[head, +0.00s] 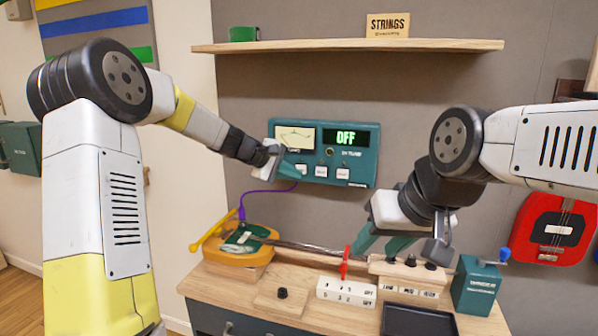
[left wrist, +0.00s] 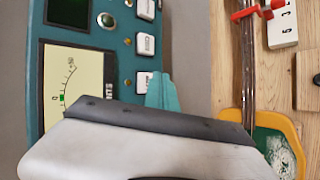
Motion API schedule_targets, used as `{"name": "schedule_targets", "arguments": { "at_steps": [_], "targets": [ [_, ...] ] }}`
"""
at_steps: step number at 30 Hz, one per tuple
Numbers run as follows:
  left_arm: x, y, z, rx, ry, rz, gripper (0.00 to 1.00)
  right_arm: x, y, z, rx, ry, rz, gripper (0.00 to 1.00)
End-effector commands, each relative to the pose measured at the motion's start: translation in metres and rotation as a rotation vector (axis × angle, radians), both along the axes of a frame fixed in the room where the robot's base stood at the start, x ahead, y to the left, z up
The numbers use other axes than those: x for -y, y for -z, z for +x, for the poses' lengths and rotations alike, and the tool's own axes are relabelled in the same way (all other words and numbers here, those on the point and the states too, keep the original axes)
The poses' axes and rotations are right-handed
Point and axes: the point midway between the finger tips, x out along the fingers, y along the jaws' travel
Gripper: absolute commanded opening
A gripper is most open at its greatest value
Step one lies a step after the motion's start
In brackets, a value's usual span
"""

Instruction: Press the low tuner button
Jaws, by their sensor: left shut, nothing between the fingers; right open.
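The teal tuner panel (head: 360,150) hangs on the wall, with a needle meter (head: 295,137) and a display reading OFF. It has a row of three white buttons, their labels too small to read; the leftmost (head: 301,168) is closest to my left gripper (head: 290,171). My left gripper is shut and empty, its teal fingertips (left wrist: 163,92) beside that button (left wrist: 143,79) in the left wrist view. I cannot tell whether they touch it. The display shows no note. My right gripper (head: 382,244) is open and empty above the workbench.
The wooden workbench (head: 255,312) stands below, with a yellow-orange instrument body (head: 230,253), a white switch block (head: 345,291), a black tray (head: 415,321) and a teal box (head: 476,288). A purple cable (head: 262,192) hangs under the panel. A shelf (head: 345,46) runs above it.

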Motion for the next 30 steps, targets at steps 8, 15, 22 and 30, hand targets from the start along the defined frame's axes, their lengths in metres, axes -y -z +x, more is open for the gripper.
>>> {"name": "schedule_targets", "arguments": {
  "at_steps": [8, 15, 22, 30],
  "targets": [
    [0.002, 0.0, 0.006, 0.0, 0.0, 0.0, 0.0, 0.0, 0.0, 0.0, 0.0, 0.0, 0.0, 0.45],
    [0.003, 0.0, 0.008, 0.0, 0.0, 0.0, 0.0, 0.0, 0.0, 0.0, 0.0, 0.0, 0.0, 0.45],
    [0.003, 0.0, 0.009, 0.0, 0.0, 0.0, 0.0, 0.0, 0.0, 0.0, 0.0, 0.0, 0.0, 0.45],
    [0.004, 0.0, 0.011, 0.0, 0.001, 0.0, 0.0, 0.0, 0.0, 0.0, 0.0, 0.0, 0.0, 0.45]
  ]
}}
